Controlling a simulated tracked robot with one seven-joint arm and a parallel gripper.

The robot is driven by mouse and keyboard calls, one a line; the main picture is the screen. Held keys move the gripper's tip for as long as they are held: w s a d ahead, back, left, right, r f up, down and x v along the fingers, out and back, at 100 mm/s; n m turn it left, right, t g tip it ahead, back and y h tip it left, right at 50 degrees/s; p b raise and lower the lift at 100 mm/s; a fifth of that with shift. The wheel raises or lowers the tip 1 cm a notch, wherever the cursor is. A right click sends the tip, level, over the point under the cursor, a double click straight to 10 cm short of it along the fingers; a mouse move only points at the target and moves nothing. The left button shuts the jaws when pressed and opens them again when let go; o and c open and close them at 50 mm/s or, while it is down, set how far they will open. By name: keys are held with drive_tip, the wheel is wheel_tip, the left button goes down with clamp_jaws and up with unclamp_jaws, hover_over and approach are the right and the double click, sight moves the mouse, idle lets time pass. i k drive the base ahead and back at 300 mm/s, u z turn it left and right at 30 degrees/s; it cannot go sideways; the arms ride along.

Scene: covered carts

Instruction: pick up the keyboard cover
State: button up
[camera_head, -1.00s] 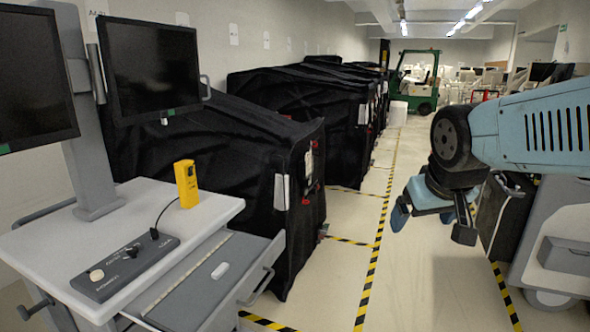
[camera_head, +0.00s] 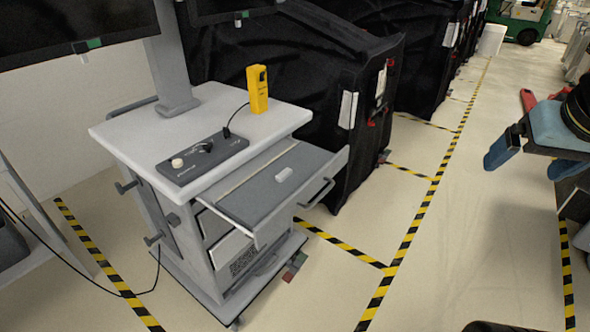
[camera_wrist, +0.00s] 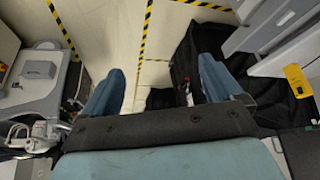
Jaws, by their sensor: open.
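The likely keyboard cover (camera_head: 262,190) is a flat grey panel with a small white oval piece on top. It lies on the pulled-out drawer of the grey-white cart (camera_head: 282,126), just below the cart's top. My gripper (camera_head: 537,158) is at the right edge of the head view, well to the right of the cart and partly cut off. In the wrist view my gripper (camera_wrist: 160,88) has its blue fingers wide apart with only floor and dark shapes beyond them. I cannot make out the cover in the wrist view.
A yellow handheld device (camera_head: 257,89) and a grey control box (camera_head: 203,157) stand on the cart top. Monitors hang above it. A black-covered cart (camera_head: 345,110) stands behind the cart. Open floor (camera_head: 475,235) with striped tape lies between cart and gripper.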

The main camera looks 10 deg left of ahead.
sight(251, 202)
drive_tip(key=u, duration=0.05)
drive_tip(key=i, duration=0.15)
drive_tip(key=u, duration=2.55)
drive_tip(key=k, duration=1.3)
drive_tip(key=z, duration=0.85)
drive_tip(key=i, duration=1.35)
drive_tip(key=z, duration=0.1)
